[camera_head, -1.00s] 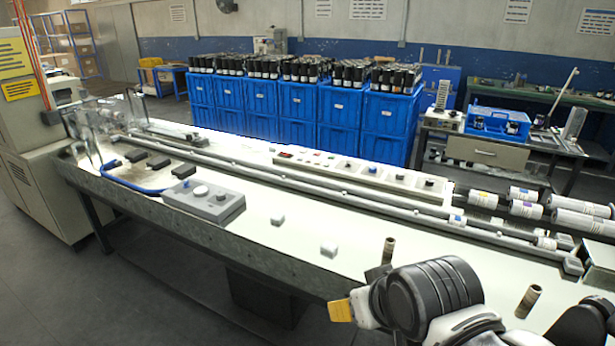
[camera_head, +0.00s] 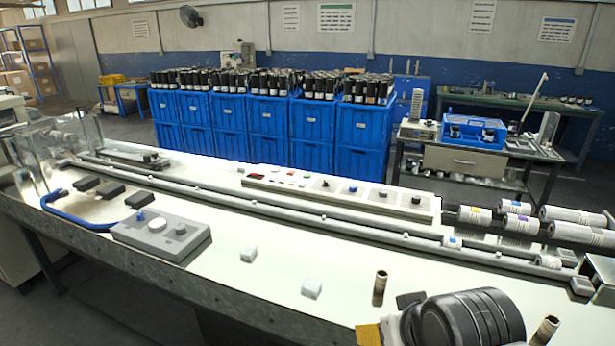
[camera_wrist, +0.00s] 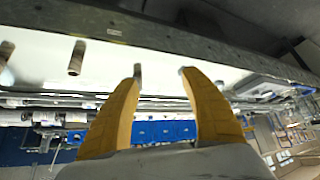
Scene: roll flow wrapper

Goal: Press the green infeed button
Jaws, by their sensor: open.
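A long pale control panel (camera_head: 340,198) lies along the back of the white conveyor table (camera_head: 290,275). It carries a red display (camera_head: 256,177), several small buttons and dark and blue knobs.
Two long grey rails (camera_head: 300,212) run between the front of the table and the panel. White blocks (camera_head: 248,255) and brown cylinders (camera_head: 380,288) stand near the front edge. White labelled rolls (camera_head: 520,224) lie at the right. Stacked blue crates (camera_head: 313,120) stand behind.

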